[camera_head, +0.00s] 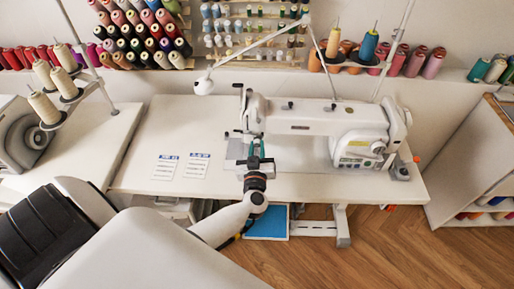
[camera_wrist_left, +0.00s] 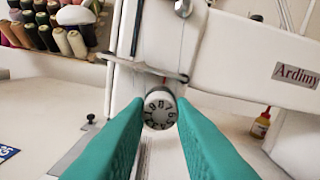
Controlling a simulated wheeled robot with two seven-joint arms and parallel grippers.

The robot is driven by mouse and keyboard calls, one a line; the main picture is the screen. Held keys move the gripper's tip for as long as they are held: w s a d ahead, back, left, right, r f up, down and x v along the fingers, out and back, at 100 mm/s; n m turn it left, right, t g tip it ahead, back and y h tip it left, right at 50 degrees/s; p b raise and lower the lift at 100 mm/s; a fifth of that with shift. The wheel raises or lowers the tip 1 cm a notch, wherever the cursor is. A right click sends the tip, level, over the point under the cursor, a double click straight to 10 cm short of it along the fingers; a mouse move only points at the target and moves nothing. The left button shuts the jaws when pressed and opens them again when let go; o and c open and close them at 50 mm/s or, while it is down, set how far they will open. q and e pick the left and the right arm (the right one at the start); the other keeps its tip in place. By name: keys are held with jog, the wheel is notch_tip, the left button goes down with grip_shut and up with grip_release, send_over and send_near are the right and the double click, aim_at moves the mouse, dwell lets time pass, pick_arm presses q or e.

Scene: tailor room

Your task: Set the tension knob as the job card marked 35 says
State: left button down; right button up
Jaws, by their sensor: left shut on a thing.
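The tension knob (camera_wrist_left: 160,108) is a small pale round dial with dark numerals on its face, on the front of the white sewing machine (camera_head: 315,120). My left gripper (camera_head: 256,148) is at the machine's left end, and its teal fingers show in the left wrist view (camera_wrist_left: 160,128). They are shut on the knob, one on each side. The numerals are tilted and too small to read surely. Two job cards with blue headings, a left one (camera_head: 165,167) and a right one (camera_head: 196,166), lie flat on the table; their print is too small to read. My right gripper is out of view.
The white table (camera_head: 140,150) is clear around the cards. A thin metal bar (camera_wrist_left: 150,71) crosses just above the knob. A small bottle with a red cap (camera_wrist_left: 261,122) stands at the right in the wrist view. Thread spools (camera_head: 145,30) fill the back wall.

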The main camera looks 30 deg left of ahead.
pick_arm(q)
jog(key=n, duration=1)
jog(key=shift+n, duration=0.3)
jog(key=shift+n+b, duration=0.6)
jog(key=shift+n, duration=1.3)
jog(key=c, duration=1.2)
grip_release()
jog(key=shift+c, duration=0.2)
